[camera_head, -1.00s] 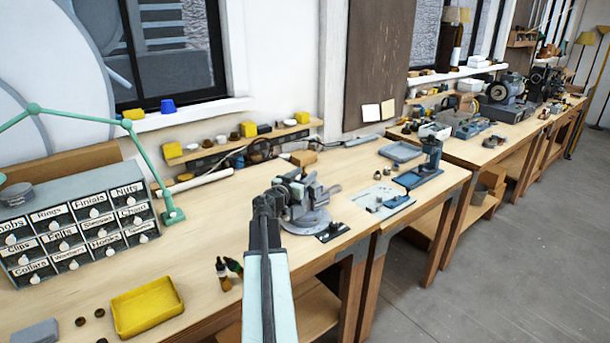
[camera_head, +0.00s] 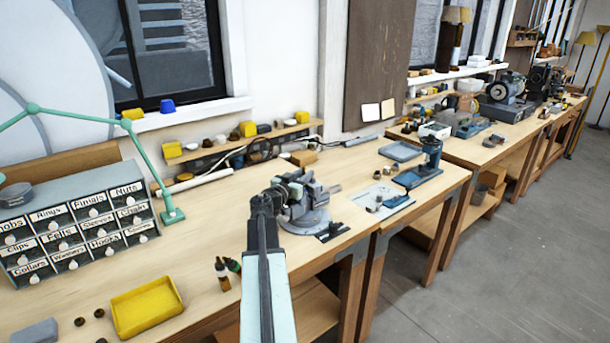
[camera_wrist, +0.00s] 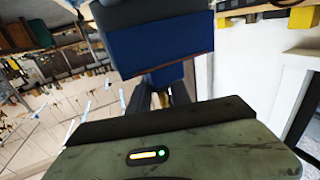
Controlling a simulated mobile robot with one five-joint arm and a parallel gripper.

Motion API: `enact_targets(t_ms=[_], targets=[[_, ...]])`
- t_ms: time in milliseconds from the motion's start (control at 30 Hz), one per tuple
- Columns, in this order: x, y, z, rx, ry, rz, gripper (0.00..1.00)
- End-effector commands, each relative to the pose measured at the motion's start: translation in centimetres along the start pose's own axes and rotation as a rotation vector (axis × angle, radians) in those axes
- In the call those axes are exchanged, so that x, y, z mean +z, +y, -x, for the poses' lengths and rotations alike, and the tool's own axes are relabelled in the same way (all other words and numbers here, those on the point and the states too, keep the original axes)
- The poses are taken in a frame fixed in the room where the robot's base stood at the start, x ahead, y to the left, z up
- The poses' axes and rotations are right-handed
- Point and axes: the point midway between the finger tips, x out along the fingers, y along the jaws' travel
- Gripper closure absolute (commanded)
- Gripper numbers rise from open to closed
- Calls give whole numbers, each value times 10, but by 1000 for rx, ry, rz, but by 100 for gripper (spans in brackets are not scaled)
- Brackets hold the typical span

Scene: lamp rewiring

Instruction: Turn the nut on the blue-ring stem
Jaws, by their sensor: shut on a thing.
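The grey bench vise (camera_head: 305,219) stands near the front edge of the bench. My gripper (camera_head: 279,192) is at the vise's upper left side, seen from behind my arm. In the wrist view my gripper (camera_wrist: 163,97) has its dark fingers closed in on a small, dim brassy piece (camera_wrist: 169,96), which may be the nut or stem. A large blue block with a grey top (camera_wrist: 170,45) fills the view just beyond the fingers. The nut and the blue ring cannot be made out clearly; my wrist and fingers hide them in the head view.
A labelled drawer cabinet (camera_head: 80,231) and a green lamp arm (camera_head: 172,215) stand left. A blue press (camera_head: 428,165) stands right of the vise.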

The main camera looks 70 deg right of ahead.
Motion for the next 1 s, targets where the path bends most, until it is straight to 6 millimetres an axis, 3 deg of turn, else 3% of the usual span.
enact_targets(t_ms=[267, 1000], targets=[[0, -1, 0, 70, -1, 1, 100], [0, -2, -2, 497, 2, 6, 100]])
